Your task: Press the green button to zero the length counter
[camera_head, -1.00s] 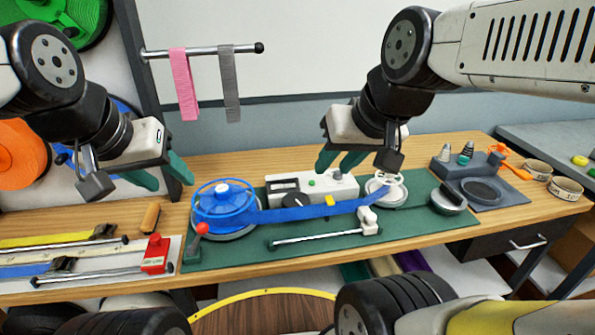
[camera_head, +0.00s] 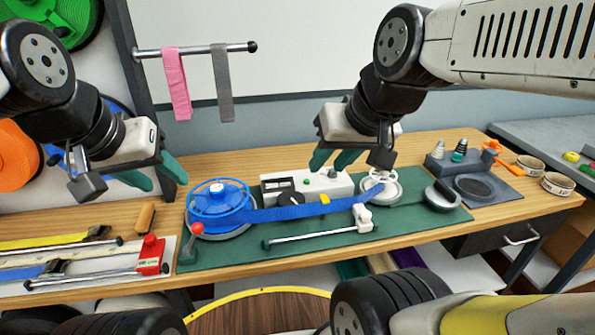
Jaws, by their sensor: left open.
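The length counter (camera_head: 335,187) is a white box with a dark display window, standing on the green mat behind a blue strap (camera_head: 300,211). The small green button (camera_head: 306,183) is on the counter, right of the display and a black knob (camera_head: 290,199). My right gripper (camera_head: 331,163) hangs above and slightly right of the button in the picture, its teal fingers apart and empty. It does not visibly touch the counter. My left gripper (camera_head: 158,180) is open and empty, left of the blue reel (camera_head: 219,196).
The blue strap runs from the reel to a white-handled spool (camera_head: 380,190). A red-knobbed lever (camera_head: 195,235) stands at the mat's left. A metal bar with a white block (camera_head: 364,216) lies in front. Grey tray (camera_head: 505,188) at right; pink and grey straps hang from a rail (camera_head: 200,50).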

